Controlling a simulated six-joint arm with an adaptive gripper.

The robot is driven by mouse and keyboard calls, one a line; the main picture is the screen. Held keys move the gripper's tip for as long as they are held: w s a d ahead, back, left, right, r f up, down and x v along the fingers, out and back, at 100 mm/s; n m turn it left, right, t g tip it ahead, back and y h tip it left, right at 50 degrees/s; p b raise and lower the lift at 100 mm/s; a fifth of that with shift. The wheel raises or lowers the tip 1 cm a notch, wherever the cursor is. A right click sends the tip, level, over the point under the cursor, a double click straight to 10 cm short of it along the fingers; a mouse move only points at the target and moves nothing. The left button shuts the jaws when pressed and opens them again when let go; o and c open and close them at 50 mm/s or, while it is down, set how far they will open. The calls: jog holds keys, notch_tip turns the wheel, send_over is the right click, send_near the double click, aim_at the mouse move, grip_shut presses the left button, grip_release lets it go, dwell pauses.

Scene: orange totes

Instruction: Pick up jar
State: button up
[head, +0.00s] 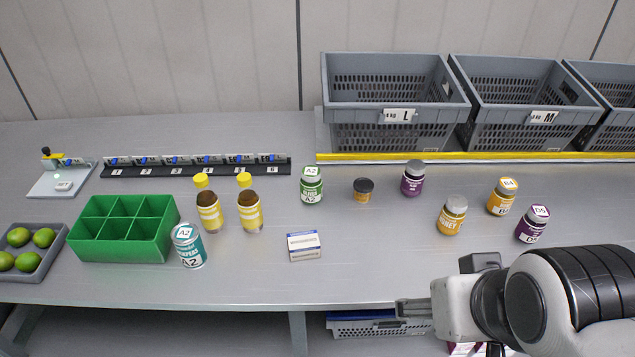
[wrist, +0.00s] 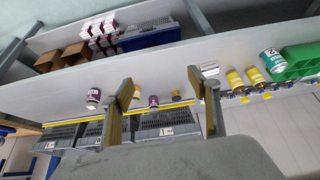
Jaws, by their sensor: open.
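Several jars stand upright on the grey table: a green-label jar (head: 312,187), a small black-lidded jar (head: 363,190), a grey-lidded purple jar (head: 412,180), a honey jar (head: 452,217), an orange B4 jar (head: 502,198) and a purple D5 jar (head: 532,225). The pictures do not show which jar is meant. My gripper (head: 415,309) is at the table's front edge, apart from all jars. In the wrist view my gripper (wrist: 160,76) is open and empty. Beyond its fingers are a purple jar (wrist: 153,101) and the small jar (wrist: 176,95).
Grey crates L (head: 397,116) and M (head: 542,118) stand behind a yellow strip. A green divided box (head: 122,248), a teal A2 can (head: 188,247), two yellow bottles (head: 209,212) and a small white box (head: 304,247) are left. Bare table lies around the white box.

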jog(key=w+t, duration=0.2)
jog(key=w, duration=1.3)
jog(key=n+t+y, duration=0.2)
jog(key=n+t, duration=0.1)
jog(key=t, duration=0.1)
send_over(315, 188)
jog(key=s+d, duration=0.8)
notch_tip(315, 188, down, 9)
jog(key=w+a+f+y, duration=0.1)
jog(key=f, duration=0.1)
jog(key=w+a+f+n+t+y, duration=0.1)
jog(key=a+f, duration=0.1)
jog(key=f, duration=0.1)
jog(key=w+a+f+y, duration=0.1)
jog(key=a+f, duration=0.1)
jog(key=shift+w+a+f, duration=0.25)
jog(key=shift+w+f, duration=0.05)
jog(key=shift+w+a+f+n+t+y, duration=0.1)
jog(key=shift+a+f+n+t+y, duration=0.2)
jog(key=shift+a+f+y, duration=0.1)
jog(key=shift+w, duration=0.1)
jog(key=shift+x, duration=1.2)
